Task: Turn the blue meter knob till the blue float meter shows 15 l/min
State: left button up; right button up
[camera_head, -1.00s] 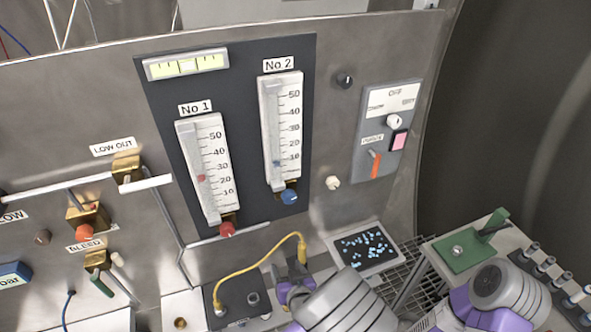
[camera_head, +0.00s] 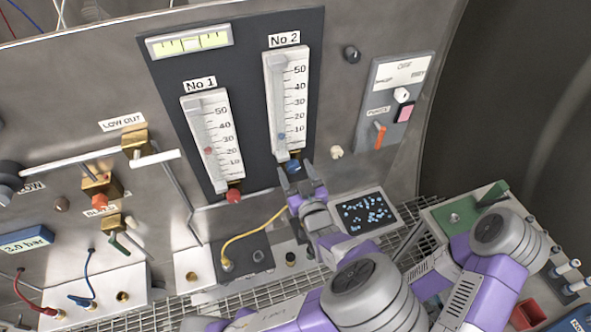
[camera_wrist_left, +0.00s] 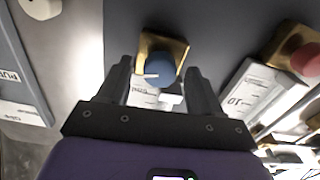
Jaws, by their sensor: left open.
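The blue meter knob (camera_head: 293,166) is below the white No 2 float meter (camera_head: 287,105). It also shows in the left wrist view (camera_wrist_left: 160,72), in front of a brass block and with a light pointer line. The blue float (camera_head: 282,136) sits low, near the 10 mark; I cannot read it exactly. My left gripper (camera_head: 296,176) is open at the knob. In the left wrist view its dark fingers (camera_wrist_left: 159,75) stand on either side of the knob, with gaps visible. My right gripper is not in view.
The No 1 meter (camera_head: 213,142) and its red knob (camera_head: 234,196) are close on the left. A yellow cable (camera_head: 252,234) passes below and behind my gripper. A dark display (camera_head: 364,213) and a switch panel (camera_head: 393,103) are to the right.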

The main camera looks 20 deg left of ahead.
pick_arm(q)
jog(key=shift+w+a, duration=0.15)
jog(key=shift+w, duration=0.05)
jog(key=c, duration=1.1)
jog(key=shift+o, duration=0.2)
jog(key=shift+r+m+p, duration=0.15)
jog(key=shift+m+p, duration=0.85)
jog(key=shift+p, duration=0.15)
jog(key=shift+m, duration=0.5)
jog(key=shift+f, duration=0.2)
jog(key=o, duration=1.1)
jog(key=shift+c, duration=0.2)
